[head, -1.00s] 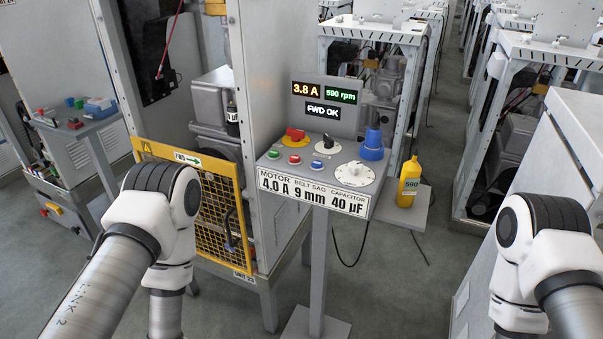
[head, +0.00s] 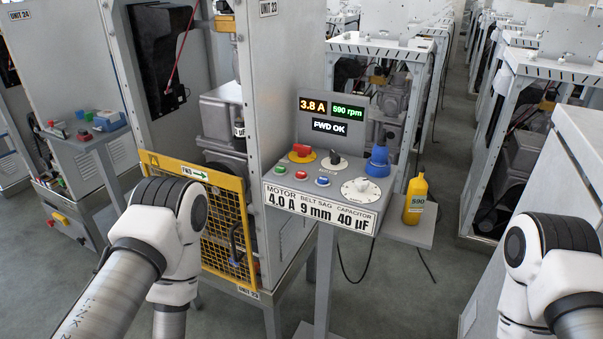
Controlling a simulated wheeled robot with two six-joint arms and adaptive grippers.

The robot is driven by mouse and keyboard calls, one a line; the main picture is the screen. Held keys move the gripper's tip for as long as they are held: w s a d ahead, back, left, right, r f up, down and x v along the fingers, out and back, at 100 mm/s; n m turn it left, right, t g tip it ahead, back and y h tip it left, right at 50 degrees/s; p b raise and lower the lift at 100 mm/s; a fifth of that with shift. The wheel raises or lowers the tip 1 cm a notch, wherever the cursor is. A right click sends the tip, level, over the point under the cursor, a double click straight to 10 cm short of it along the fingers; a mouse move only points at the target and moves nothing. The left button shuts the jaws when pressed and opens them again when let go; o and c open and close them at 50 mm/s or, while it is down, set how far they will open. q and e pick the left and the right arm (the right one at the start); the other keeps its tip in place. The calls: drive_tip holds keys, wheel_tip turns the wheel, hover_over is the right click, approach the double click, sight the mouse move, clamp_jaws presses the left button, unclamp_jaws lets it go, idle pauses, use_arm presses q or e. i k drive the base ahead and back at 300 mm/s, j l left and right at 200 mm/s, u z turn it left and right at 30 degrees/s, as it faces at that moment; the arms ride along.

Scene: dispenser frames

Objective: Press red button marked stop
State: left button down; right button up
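A small red button (head: 301,175) sits on the sloped top of the grey control console (head: 337,194). It stands between a green button (head: 280,169) on its left and a blue button (head: 322,181) on its right. A larger red handle (head: 302,151) on a yellow disc is just behind it. Any lettering beside the buttons is too small to read. Both my arms show at the lower left and lower right, apart from the console. Neither gripper is in view.
The console also bears a black knob (head: 336,159), a white capacitor dial (head: 361,189), a blue knob (head: 377,161) and a display (head: 331,121) reading 3.8 A, 590 rpm, FWD OK. A yellow bottle (head: 415,198) stands on a side shelf. A yellow mesh guard (head: 225,233) is at left.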

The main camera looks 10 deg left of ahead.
sight(300, 175)
drive_tip(key=i+l+u, duration=0.35)
drive_tip(key=i+l, duration=0.2)
drive_tip(key=i+l+u, duration=0.2)
drive_tip(key=l, duration=0.3)
drive_tip(key=i+l+u, duration=0.2)
drive_tip(key=l, duration=0.2)
drive_tip(key=i, duration=0.05)
